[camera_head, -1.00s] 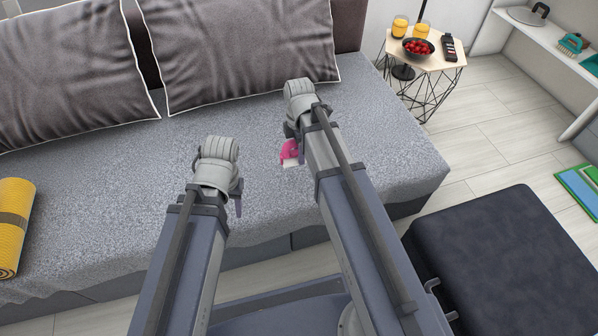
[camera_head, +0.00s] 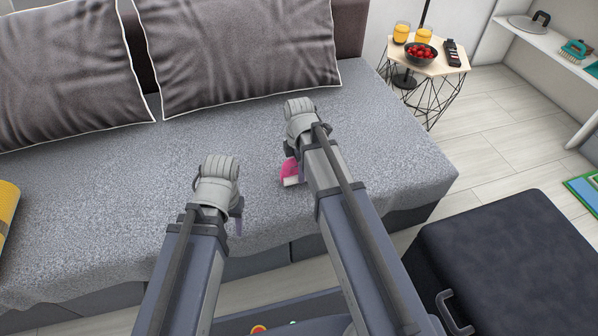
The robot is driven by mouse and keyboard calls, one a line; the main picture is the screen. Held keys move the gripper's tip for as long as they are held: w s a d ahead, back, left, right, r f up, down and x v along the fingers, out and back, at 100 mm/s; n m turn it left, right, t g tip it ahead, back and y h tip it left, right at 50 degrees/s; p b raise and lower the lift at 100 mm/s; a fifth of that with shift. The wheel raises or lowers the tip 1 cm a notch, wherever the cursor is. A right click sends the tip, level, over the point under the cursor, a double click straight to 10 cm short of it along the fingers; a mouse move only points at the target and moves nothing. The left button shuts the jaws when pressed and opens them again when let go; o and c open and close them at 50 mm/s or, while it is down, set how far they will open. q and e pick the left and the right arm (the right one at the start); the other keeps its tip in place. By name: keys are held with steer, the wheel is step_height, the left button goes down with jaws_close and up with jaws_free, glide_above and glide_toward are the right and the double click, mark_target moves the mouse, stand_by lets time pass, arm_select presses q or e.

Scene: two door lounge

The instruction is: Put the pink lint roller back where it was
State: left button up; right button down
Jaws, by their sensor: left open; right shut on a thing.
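The pink lint roller (camera_head: 287,169) shows only in part, a pink piece with a white end, just left of my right wrist. My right gripper (camera_head: 291,152) is shut on it, with its fingers mostly hidden by my own arm. The roller is over the grey sofa seat (camera_head: 130,190); I cannot tell whether it touches the fabric. My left gripper (camera_head: 239,215) is open and empty over the front part of the seat, left of the roller.
Two grey cushions (camera_head: 240,45) lean along the sofa's back. A yellow roll (camera_head: 7,215) lies at the left edge. A side table (camera_head: 440,68) holds glasses, a red-filled bowl and a remote. A dark ottoman (camera_head: 510,260) stands at right; a wall shelf (camera_head: 545,43) is beyond.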

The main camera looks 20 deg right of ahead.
steer(key=shift+f, duration=0.15)
steer(key=shift+c, duration=1.7)
jaws_free()
step_height(320, 180, up, 12)
steer(key=p, duration=1.2)
steer(key=shift+r, duration=0.2)
steer(key=s+a+m+h, duration=0.1)
steer(key=s+a+m, duration=0.9)
steer(key=s+m, duration=0.4)
steer(key=shift+s+a+m, duration=0.15)
steer(key=shift+m, duration=0.15)
